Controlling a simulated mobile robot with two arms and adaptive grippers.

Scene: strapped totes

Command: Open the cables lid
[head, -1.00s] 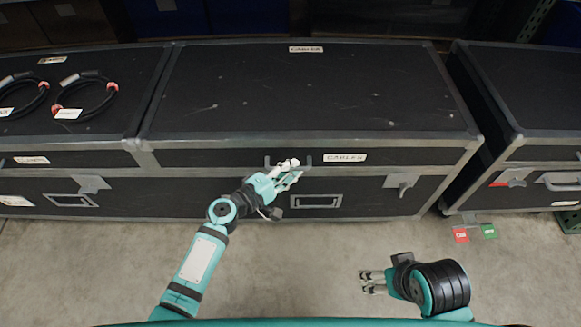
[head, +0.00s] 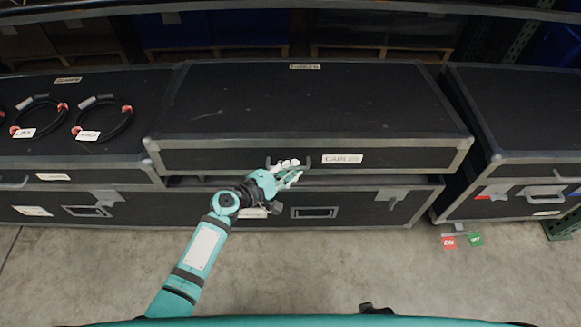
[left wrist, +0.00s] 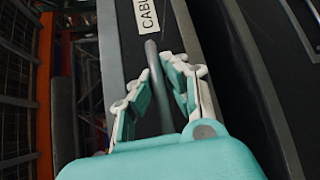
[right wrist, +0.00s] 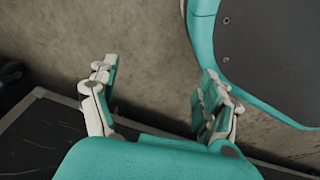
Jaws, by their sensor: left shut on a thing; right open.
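The cables lid (head: 310,100) is black with grey metal edges and a white label (head: 342,159) reading CABLES. Its front edge is raised a little above the case body (head: 360,205), with a dark gap between them. My left gripper (head: 288,174) is at the lid's front, shut on the grey handle. In the left wrist view the handle (left wrist: 153,62) runs between the fingers (left wrist: 160,95), below the label. My right gripper (right wrist: 160,95) is open and empty in the right wrist view. In the head view only a small dark part of that arm shows at the bottom edge.
A neighbouring case (head: 60,145) on the left carries coiled cables (head: 103,118) with tags. Another case (head: 520,110) stands to the right across a narrow gap.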

